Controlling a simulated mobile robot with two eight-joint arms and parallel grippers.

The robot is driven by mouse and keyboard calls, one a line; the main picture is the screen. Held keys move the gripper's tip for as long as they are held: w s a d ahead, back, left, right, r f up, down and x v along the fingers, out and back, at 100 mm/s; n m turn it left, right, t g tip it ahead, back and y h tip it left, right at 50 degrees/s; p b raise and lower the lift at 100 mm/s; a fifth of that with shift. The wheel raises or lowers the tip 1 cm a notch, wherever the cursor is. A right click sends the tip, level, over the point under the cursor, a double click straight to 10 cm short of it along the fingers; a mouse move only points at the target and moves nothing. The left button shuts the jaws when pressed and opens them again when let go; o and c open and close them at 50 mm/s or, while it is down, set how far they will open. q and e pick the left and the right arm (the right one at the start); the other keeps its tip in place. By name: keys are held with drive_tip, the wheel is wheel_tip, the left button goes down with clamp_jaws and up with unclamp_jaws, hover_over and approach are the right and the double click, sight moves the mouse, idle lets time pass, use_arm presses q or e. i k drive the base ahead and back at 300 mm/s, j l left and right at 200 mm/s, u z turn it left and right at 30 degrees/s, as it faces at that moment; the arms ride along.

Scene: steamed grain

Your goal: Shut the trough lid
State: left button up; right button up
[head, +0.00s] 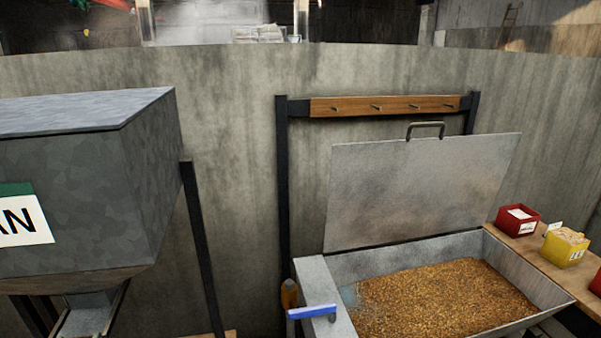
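The trough (357,256) is a grey metal bin at the lower right, filled with golden-brown grain (440,300). Its lid (420,190) is a flat grey metal panel that stands raised and nearly upright along the trough's back edge. A dark handle (426,124) sits at the lid's top edge. The trough's front is cut off by the bottom of the view. Neither of my grippers shows in the head view.
A peg rail (385,106) on dark posts stands behind the lid. A blue-headed tool (312,312) is at the trough's left end. A grey hopper (80,190) fills the left. Red (517,221) and yellow boxes (565,248) sit on a wooden shelf at right.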

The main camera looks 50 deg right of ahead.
sight(381, 193)
drive_tip(key=z, duration=2.55)
drive_tip(key=i+l, duration=0.15)
drive_tip(key=l, duration=0.25)
drive_tip(key=i+l+u, duration=0.1)
drive_tip(key=l, duration=0.25)
drive_tip(key=i+l, duration=0.25)
drive_tip(key=l, duration=0.15)
drive_tip(key=i+l+u, duration=0.1)
drive_tip(key=l, duration=0.3)
drive_tip(key=i+l, duration=0.15)
drive_tip(key=l, duration=0.25)
drive_tip(key=i+l, duration=0.15)
drive_tip(key=l, duration=0.25)
drive_tip(key=u, duration=0.05)
